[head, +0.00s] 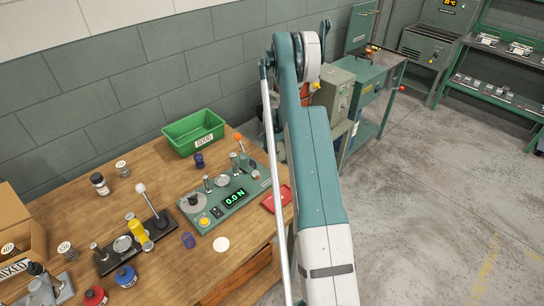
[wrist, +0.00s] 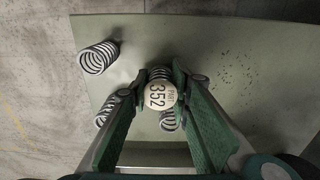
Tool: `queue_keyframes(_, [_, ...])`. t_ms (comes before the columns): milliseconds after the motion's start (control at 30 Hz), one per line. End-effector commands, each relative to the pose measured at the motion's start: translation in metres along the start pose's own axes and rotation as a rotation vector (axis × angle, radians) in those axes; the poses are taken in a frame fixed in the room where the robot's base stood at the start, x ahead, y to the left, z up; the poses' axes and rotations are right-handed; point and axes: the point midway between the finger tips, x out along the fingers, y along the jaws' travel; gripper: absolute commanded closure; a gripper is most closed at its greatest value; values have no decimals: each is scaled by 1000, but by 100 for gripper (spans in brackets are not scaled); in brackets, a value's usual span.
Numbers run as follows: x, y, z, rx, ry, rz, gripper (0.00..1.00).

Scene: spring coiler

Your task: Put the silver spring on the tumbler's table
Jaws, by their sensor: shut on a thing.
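In the wrist view my gripper (wrist: 158,88) is shut on a silver spring with a round white label reading "PART 352" (wrist: 160,95) on its end. Its coils show just beyond the label, between the fingertips. A pale green flat surface (wrist: 240,75) lies beneath; I cannot tell whether the held spring touches it. A loose silver spring (wrist: 97,57) lies on that surface at upper left. More coils show beside the left finger (wrist: 104,110) and below the label (wrist: 168,121), partly hidden. In the head view my arm hides the gripper.
In the wrist view the surface's left edge borders concrete floor (wrist: 30,90). In the head view a wooden bench (head: 130,175) holds a green bin (head: 193,133), a green tester (head: 235,200) and a red tray (head: 277,198). Green machines (head: 375,80) stand behind my arm.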

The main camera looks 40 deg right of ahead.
Motion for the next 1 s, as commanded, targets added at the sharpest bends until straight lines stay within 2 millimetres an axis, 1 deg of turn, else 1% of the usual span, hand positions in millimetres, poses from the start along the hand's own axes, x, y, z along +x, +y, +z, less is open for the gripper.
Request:
queue_keyframes(333, [3, 0, 0, 0, 0, 0, 92])
queue_keyframes(367, [4, 0, 0, 0, 0, 0, 78])
queue_keyframes(467, [3, 0, 0, 0, 0, 0, 65])
queue_keyframes(833, [2, 0, 0, 0, 0, 0, 64])
queue_keyframes(1000, [-2, 0, 0, 0, 0, 0, 64])
